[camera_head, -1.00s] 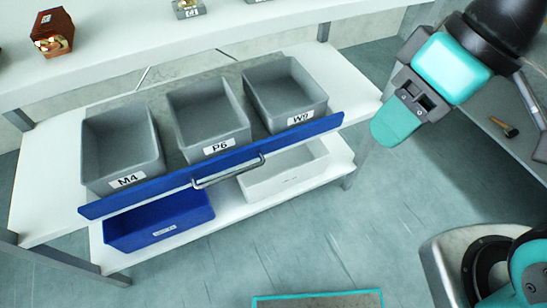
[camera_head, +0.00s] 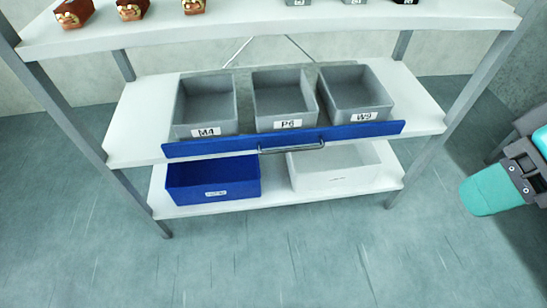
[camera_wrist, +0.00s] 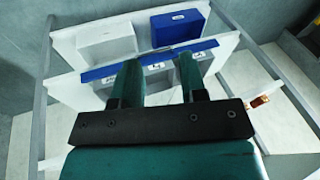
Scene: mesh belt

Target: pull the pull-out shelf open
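The pull-out shelf has a long blue front panel (camera_head: 225,146) with a grey bar handle (camera_head: 291,148). It lies along the front edge of the middle white board. Three grey bins stand on it, labelled M4 (camera_head: 205,108), P6 (camera_head: 284,97) and W9 (camera_head: 355,93). My gripper (camera_head: 490,190) is at the right edge of the head view, apart from the shelf and handle, and partly cut off. In the wrist view my gripper (camera_wrist: 157,75) shows two separated teal fingers with nothing between them. The blue panel (camera_wrist: 100,73) shows beyond them; the handle is not clear there.
A blue bin (camera_head: 212,180) and a white bin (camera_head: 330,172) stand on the bottom board. The top board (camera_head: 240,32) carries several small items, including brown boxes (camera_head: 74,14). Metal posts (camera_head: 460,100) frame the unit. The floor (camera_head: 310,250) in front is clear.

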